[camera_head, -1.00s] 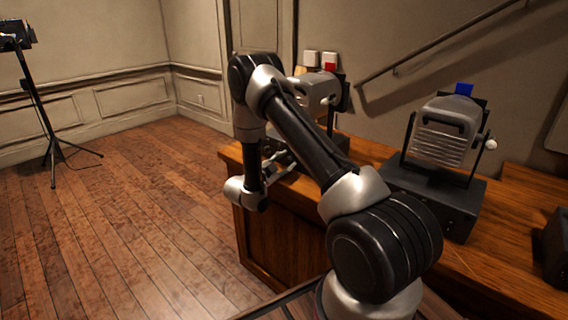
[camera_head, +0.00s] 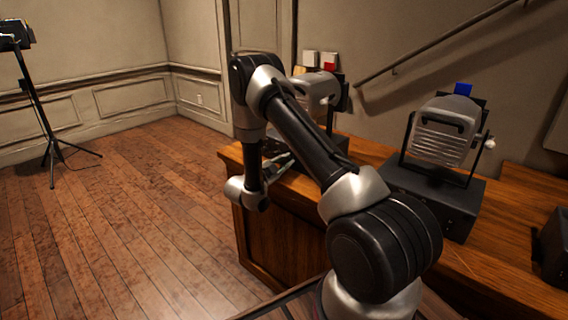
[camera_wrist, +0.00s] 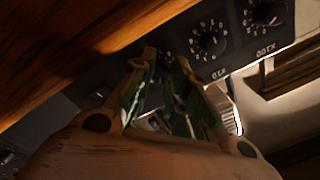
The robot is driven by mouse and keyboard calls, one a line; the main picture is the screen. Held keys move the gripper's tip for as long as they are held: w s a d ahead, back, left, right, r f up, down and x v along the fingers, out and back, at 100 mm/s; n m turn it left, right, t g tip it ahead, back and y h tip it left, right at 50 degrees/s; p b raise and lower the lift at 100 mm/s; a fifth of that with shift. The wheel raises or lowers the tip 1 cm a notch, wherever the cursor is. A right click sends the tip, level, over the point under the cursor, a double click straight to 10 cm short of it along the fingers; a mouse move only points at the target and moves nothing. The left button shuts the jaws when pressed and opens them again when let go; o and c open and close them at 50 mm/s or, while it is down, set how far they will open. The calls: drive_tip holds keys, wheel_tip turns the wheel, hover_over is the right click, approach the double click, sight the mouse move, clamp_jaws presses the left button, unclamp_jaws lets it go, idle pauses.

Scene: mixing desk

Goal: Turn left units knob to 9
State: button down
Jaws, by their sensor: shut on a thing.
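The left machine (camera_head: 316,88), a grey mixer-like body with a red block (camera_head: 330,66) on top, stands on a black base at the left end of the wooden desk. In the wrist view its dark panel shows upside down, with a dial marked x10 (camera_wrist: 207,42) and another marked x100 (camera_wrist: 265,13). My gripper (camera_wrist: 166,58) is shut at the panel, just left of the x10 dial. The left units knob is hidden between the fingertips, so its pointer and number cannot be read. In the head view the gripper (camera_head: 277,162) is mostly behind my arm.
A second machine (camera_head: 447,130) with a blue block (camera_head: 463,89) stands to the right on the wooden desk (camera_head: 375,152). A dark box (camera_head: 556,245) is at the right edge. A tripod stand (camera_head: 38,110) is far left. The floor left of the desk is clear.

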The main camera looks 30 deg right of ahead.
drive_tip(key=m, duration=0.6)
drive_tip(key=shift+f, duration=0.1)
drive_tip(key=m, duration=0.6)
drive_tip(key=shift+m+h, duration=0.3)
drive_tip(key=shift+h, duration=0.1)
drive_tip(key=m, duration=0.5)
drive_tip(key=shift+f+m+g, duration=0.15)
drive_tip(key=shift+m+g, duration=0.15)
drive_tip(key=shift+m, duration=0.1)
drive_tip(key=m, duration=0.6)
drive_tip(key=shift+m+g, duration=0.3)
drive_tip(key=shift+m, duration=0.1)
drive_tip(key=m, duration=0.5)
drive_tip(key=shift+w+m, duration=0.1)
drive_tip(key=shift+m, duration=0.2)
drive_tip(key=m, duration=0.6)
drive_tip(key=shift+a+g, duration=0.1)
drive_tip(key=shift+g, duration=0.3)
drive_tip(key=m, duration=0.5)
drive_tip(key=shift+m+y, duration=0.3)
drive_tip(key=shift+m, duration=0.1)
drive_tip(key=m, duration=0.5)
drive_tip(key=shift+r, duration=0.2)
drive_tip(key=shift+m, duration=0.4)
